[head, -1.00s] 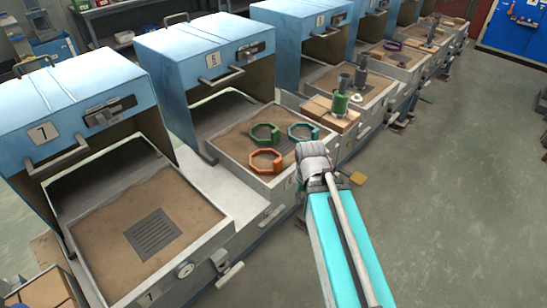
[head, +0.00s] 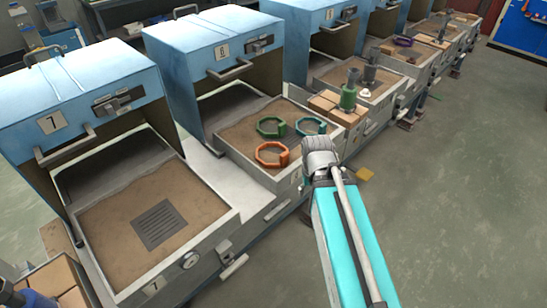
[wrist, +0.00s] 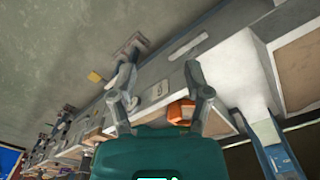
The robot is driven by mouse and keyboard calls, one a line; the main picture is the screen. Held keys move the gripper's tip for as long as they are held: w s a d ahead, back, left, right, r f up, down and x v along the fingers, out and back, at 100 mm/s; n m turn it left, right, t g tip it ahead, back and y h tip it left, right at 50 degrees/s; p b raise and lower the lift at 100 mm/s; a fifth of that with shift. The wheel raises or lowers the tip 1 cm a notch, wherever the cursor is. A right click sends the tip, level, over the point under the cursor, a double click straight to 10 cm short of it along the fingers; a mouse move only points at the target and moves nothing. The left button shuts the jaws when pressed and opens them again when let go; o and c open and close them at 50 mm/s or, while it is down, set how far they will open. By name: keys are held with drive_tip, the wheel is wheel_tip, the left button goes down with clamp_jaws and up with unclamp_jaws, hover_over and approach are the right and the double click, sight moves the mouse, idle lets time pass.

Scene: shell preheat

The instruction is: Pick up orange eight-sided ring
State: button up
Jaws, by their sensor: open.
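The orange eight-sided ring (head: 270,164) lies flat on the sand of the tray (head: 229,149) under hood 8, near its front. A green ring (head: 262,134) lies behind it and a teal ring (head: 311,134) behind it to the right. In the wrist view my gripper (wrist: 162,68) is open, its two fingers spread with nothing between their tips. An orange part (wrist: 180,111), seemingly of the orange ring, shows beside the right finger, partly hidden by the finger and the gripper body. In the head view my arm ends right of the orange ring; the fingers are hidden.
Tray 7 (head: 114,277) at the left holds sand and a dark grate. Blue hoods (head: 214,60) stand over the trays. The floor (head: 460,200) at right is mostly open.

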drive_tip(key=w+f+n+t+h+b, duration=0.1)
drive_tip(key=w+f+n+h+b, duration=0.2)
drive_tip(key=w+f+n+b, duration=0.25)
drive_tip(key=n+t+h+b, duration=0.75)
drive_tip(key=n+b, duration=0.95)
drive_tip(key=n, duration=0.3)
approach(286, 156)
drive_tip(key=a, duration=0.3)
drive_tip(key=shift+s+d, duration=0.2)
drive_tip(key=shift+s, duration=0.2)
drive_tip(key=shift+d, duration=0.1)
drive_tip(key=shift+y, duration=0.25)
drive_tip(key=shift+b+x, duration=1.55)
drive_tip(key=shift+x, duration=2.7)
drive_tip(key=shift+r, duration=0.1)
drive_tip(key=shift+b+x, duration=1.05)
drive_tip(key=shift+x, duration=1.55)
